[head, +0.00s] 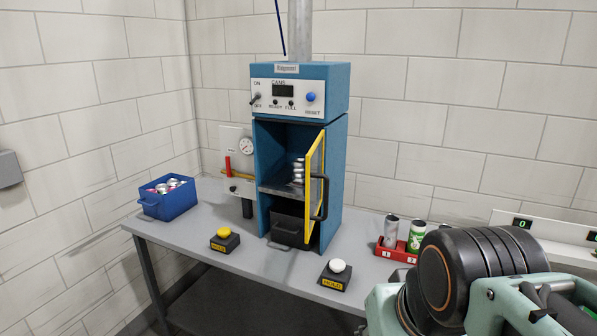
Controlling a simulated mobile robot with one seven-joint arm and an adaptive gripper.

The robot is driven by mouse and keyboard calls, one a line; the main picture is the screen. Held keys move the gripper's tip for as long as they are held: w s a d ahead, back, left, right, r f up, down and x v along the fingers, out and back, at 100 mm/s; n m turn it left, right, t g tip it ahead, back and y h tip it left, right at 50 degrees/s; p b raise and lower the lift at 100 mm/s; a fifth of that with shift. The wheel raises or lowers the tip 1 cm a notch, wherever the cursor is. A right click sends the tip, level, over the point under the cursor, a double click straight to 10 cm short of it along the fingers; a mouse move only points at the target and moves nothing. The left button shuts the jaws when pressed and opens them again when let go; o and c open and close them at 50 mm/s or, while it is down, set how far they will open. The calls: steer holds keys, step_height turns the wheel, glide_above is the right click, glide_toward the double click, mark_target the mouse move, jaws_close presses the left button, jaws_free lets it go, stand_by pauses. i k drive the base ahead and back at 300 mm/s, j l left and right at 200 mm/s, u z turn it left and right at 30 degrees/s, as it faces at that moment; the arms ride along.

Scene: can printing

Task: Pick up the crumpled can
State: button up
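A silver can with a crumpled, ridged outline (298,170) stands on the shelf inside the blue machine (333,185). It is partly hidden behind the edge of the yellow-framed door (315,185), which stands open toward me. Links of my arm fill the lower right of the head view. My gripper's fingers do not show, so I cannot see what they hold.
A blue bin (168,208) of cans stands left on the grey table (180,238). A yellow-button box (225,239) and a white-button box (335,274) sit in front. A red rack (395,254) holds two upright cans at right.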

mark_target(298, 177)
steer(key=i+j+z, duration=0.15)
steer(key=z, duration=0.25)
steer(key=i+j+z, duration=0.1)
steer(key=z, duration=0.35)
steer(key=i+j+z, duration=0.2)
steer(key=j, duration=0.2)
steer(key=j+z, duration=0.15)
steer(key=j, duration=0.25)
steer(key=i+j+z, duration=0.15)
steer(key=j, duration=1)
steer(key=i+j+z, duration=0.15)
steer(key=j, duration=1.05)
steer(key=k+j, duration=0.15)
steer(key=j, duration=0.25)
steer(key=k+j, duration=0.1)
steer(key=j, duration=0.3)
steer(key=i+l, duration=0.25)
